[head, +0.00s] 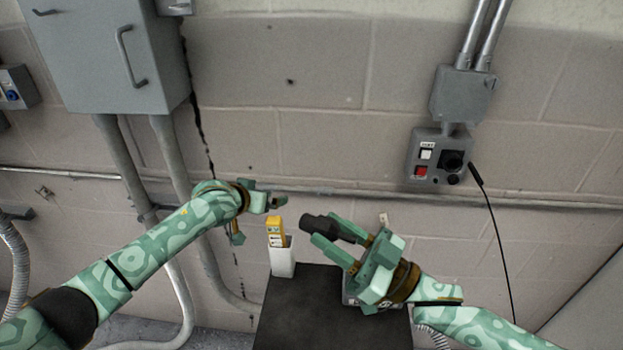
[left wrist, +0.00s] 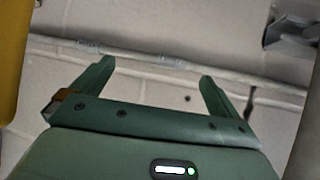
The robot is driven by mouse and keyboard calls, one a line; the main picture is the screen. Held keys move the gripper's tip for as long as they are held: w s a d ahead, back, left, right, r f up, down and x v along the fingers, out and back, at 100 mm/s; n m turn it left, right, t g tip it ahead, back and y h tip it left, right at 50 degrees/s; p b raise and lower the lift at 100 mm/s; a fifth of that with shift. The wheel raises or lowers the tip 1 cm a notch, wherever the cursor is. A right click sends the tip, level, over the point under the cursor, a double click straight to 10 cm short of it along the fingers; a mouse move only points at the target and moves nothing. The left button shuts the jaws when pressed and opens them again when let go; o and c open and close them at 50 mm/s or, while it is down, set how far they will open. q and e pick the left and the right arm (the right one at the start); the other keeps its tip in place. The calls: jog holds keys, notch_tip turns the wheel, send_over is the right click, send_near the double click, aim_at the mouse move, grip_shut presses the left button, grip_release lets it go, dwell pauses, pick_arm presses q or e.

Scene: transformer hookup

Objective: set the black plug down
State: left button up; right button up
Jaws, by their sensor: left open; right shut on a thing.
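The black plug (head: 320,227) is a dark cylinder in the head view, held above the far edge of the dark stand. My right gripper (head: 329,233) is shut on it, with its green fingers on either side of the plug's body. The plug points to the left and is clear of the stand's top. My left gripper (head: 258,218) is to the left of the plug, near the wall. In the left wrist view the left gripper (left wrist: 153,80) is open, with nothing between its fingers. The plug does not show in that view.
The dark stand (head: 300,315) has bare room at front left. A white holder (head: 283,262) with a yellow device (head: 275,230) stands at its far left. A grey object (head: 350,292) is partly hidden under my right gripper. A control box (head: 412,160) and hanging black cable (head: 497,235) are right.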

pick_arm(q)
jog(key=s+d+r+h, duration=0.1)
jog(key=d+r+h, duration=0.1)
jog(key=d+r, duration=0.75)
notch_tip(320, 180, up, 17)
jog(key=m+g+y, duration=0.3)
jog(key=g, duration=0.4)
send_over(330, 226)
jog(key=s+a, duration=0.2)
jog(key=s, duration=0.2)
jog(key=x, duration=1.1)
jog(key=shift+w+a+f, duration=0.2)
jog(key=shift+w+f, duration=0.1)
jog(key=shift+f, duration=0.05)
